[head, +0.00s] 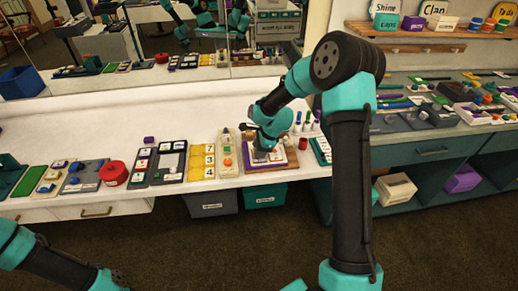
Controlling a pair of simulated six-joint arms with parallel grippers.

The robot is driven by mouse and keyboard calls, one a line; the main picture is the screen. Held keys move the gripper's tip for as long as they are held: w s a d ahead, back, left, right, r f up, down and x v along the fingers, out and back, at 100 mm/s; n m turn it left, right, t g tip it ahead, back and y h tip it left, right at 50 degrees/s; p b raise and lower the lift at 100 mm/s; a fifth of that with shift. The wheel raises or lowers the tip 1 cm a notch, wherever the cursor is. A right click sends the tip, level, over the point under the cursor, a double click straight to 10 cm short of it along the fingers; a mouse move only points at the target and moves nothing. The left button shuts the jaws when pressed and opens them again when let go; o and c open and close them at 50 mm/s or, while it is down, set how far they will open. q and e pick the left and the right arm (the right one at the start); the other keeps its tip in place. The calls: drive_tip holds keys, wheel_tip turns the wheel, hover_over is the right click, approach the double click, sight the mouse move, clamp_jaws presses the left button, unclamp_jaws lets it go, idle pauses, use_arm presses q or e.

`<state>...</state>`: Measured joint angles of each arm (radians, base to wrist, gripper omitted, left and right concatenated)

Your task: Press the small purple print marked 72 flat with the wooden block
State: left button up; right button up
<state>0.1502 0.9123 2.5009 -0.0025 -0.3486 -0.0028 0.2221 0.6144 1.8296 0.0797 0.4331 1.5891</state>
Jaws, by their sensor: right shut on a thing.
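My right gripper (266,153) is low over a wooden board (292,158) with a purple edge at the counter's front. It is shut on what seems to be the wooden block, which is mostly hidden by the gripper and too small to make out. A pale sheet with a red-orange spot lies under and beside the gripper. The small purple print and its number 72 cannot be made out. My left arm shows at the lower left, but its gripper is out of view.
Left of the board are a pale tray (228,166), yellow number tiles (208,173), dark trays, a red round tin (114,173) and a small purple block (149,140). Small bottles stand behind the board. A mirror backs the white counter, whose rear left is clear (70,120).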

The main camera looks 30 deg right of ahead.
drive_tip(key=shift+f, duration=0.35)
idle(0.8)
drive_tip(key=shift+r, duration=0.1)
drive_tip(key=shift+s+a+r, duration=0.1)
drive_tip(key=shift+s+r, duration=0.1)
drive_tip(key=shift+r, duration=1.25)
drive_tip(key=shift+s+a+r, duration=0.1)
drive_tip(key=shift+s+r, duration=0.05)
drive_tip(key=shift+r, duration=1.3)
drive_tip(key=shift+w+a+n, duration=0.15)
drive_tip(key=shift+a+n, duration=0.45)
drive_tip(key=a+r+n+g, duration=0.3)
drive_tip(key=a+n+g, duration=0.3)
drive_tip(key=a+n, duration=0.8)
drive_tip(key=n, duration=0.3)
drive_tip(key=shift+s+a+g+h, duration=0.25)
drive_tip(key=shift+a+g+h, duration=0.05)
drive_tip(key=shift+g, duration=0.1)
